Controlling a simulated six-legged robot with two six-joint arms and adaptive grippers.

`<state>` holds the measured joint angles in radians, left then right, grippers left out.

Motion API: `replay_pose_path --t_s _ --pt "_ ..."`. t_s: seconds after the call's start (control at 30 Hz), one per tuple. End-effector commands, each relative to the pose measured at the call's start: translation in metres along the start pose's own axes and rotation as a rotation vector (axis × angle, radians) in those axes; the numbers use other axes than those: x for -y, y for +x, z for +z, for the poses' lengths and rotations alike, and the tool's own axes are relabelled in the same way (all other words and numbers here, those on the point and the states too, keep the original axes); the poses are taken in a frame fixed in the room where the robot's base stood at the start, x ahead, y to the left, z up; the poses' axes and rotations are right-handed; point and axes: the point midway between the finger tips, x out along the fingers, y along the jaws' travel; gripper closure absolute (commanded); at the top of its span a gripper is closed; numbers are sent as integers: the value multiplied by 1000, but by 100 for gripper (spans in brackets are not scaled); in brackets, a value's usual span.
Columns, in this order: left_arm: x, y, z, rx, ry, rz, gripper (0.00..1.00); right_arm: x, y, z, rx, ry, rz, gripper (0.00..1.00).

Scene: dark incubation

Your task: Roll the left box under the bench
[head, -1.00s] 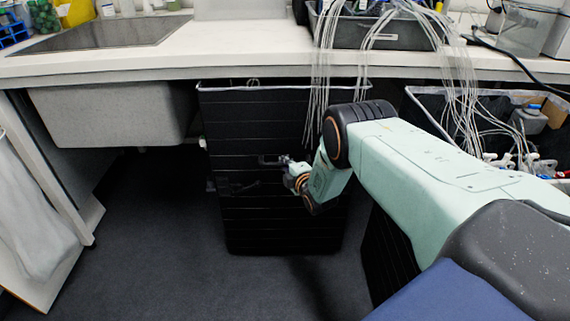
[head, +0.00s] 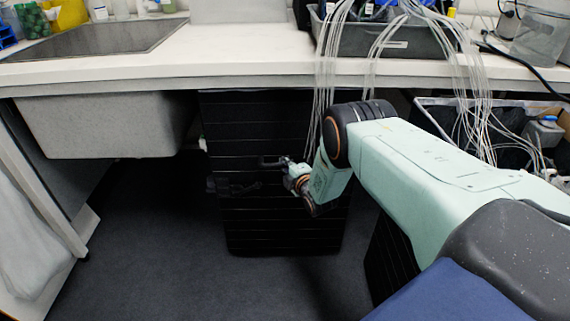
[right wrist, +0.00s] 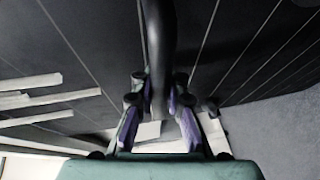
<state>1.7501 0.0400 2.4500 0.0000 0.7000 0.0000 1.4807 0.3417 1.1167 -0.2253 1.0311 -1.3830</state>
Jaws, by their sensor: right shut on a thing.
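The left box (head: 285,225) is a tall black bin with ribbed walls, standing upright on the dark floor. Its upper part is beneath the front edge of the white bench (head: 230,72), and its top rim is hidden. My right gripper (head: 283,162) is at the box's front face, shut on its dark handle (head: 266,163). In the right wrist view the handle (right wrist: 159,45) runs as a black bar between the purple-padded fingers of the gripper (right wrist: 160,108). My left gripper is not in view.
A grey sink basin (head: 105,125) hangs under the bench left of the box. A second black box (head: 386,258) stands at the right, partly behind my arm. Thin clear tubes (head: 328,60) hang over the bench edge near the box. Dark floor (head: 150,240) is clear at the left.

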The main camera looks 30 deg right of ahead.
Motion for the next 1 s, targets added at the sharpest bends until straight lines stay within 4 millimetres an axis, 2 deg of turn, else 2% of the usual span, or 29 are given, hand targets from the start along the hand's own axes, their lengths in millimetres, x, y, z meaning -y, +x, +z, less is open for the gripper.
replay_pose_path --t_s 0.03,0.4,0.43,0.73,1.0 --pt "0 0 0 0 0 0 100 -9 2 3 6 2 20 100" --pt "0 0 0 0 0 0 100 -8 1 2 6 3 19 100" --pt "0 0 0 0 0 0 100 -8 2 2 6 3 19 89" --pt "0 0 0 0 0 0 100 -6 2 2 3 2 12 63" --pt "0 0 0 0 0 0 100 -4 3 1 1 1 7 63"
